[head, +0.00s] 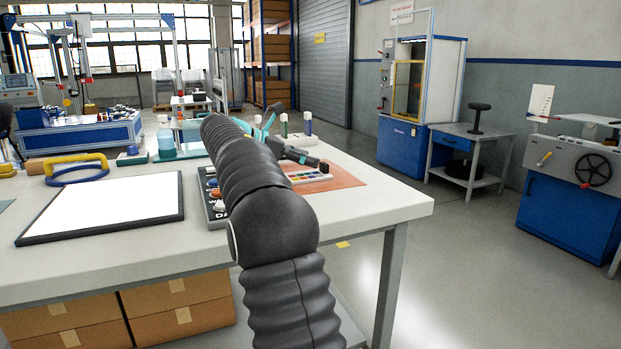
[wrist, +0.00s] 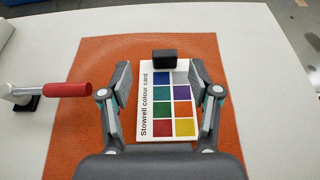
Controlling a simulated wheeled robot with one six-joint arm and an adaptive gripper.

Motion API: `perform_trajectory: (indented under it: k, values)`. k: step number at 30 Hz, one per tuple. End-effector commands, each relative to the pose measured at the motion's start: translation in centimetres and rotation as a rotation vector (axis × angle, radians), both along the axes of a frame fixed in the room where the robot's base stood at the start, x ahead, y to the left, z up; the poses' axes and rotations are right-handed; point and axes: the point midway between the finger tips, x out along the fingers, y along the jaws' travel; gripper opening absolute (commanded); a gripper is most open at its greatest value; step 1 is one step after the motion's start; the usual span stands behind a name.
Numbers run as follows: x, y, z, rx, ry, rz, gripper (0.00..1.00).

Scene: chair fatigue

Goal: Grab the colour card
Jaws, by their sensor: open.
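The colour card (wrist: 153,111) is white with rows of coloured squares and the words "Stowrell colour card" along one side. It lies on an orange mat (wrist: 75,75) and also shows in the head view (head: 308,178), partly behind my arm. My gripper (wrist: 160,90) is open, with one finger on each side of the card in the wrist view. I cannot tell whether the fingers touch the card. A small black block (wrist: 165,57) is at the card's far edge. In the head view my gripper (head: 305,160) is above the mat, mostly hidden by my arm.
A red-handled tool (wrist: 68,90) lies left of the card. In the head view, a white panel with a dark frame (head: 105,207) and a blue and yellow handled item (head: 77,165) lie on the left of the white table (head: 390,205). Bottles (head: 166,138) stand behind.

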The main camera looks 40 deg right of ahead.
Motion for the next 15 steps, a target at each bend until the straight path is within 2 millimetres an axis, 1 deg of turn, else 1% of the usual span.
perform_trajectory:
  k: [5,11,15]
  values:
    - [-0.3,-0.7,-0.4,0.000,-0.001,0.000,0.62]
    - [-1.4,-2.8,-1.6,0.000,-0.001,-0.001,0.62]
    - [-1.7,-4.3,-2.2,0.000,-0.001,0.000,0.62]
